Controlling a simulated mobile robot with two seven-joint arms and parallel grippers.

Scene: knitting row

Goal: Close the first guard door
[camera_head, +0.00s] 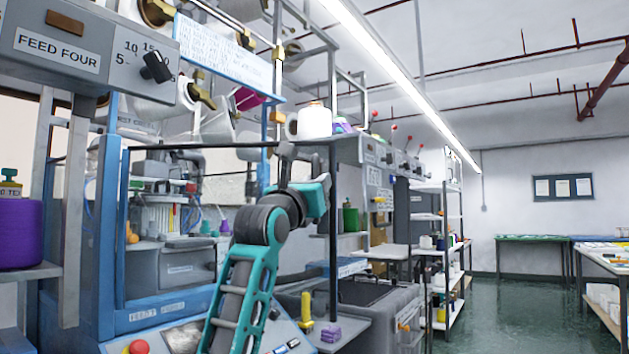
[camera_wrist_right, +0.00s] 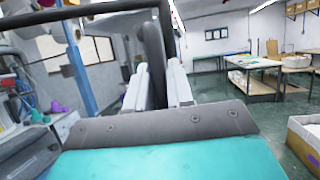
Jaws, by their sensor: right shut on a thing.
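The first guard door is a dark-framed, see-through panel; its upright edge (camera_head: 333,235) and top bar show in the head view. It stands across the blue machine frame (camera_head: 112,200) and reaches past the frame's right post, so it looks swung out, not flush. My right gripper (camera_head: 287,158) is at the door's upper part, shut on a dark upright bar. In the right wrist view this bar (camera_wrist_right: 154,50) rises between the two pale fingers (camera_wrist_right: 160,92), and the door's top bar (camera_wrist_right: 80,12) crosses above. My left gripper is not in view.
A yellow-handled tool (camera_head: 306,310) and purple block (camera_head: 331,335) lie on the lower shelf. A purple spool (camera_head: 20,235) stands at left. The green aisle floor (camera_head: 520,310) at right is free.

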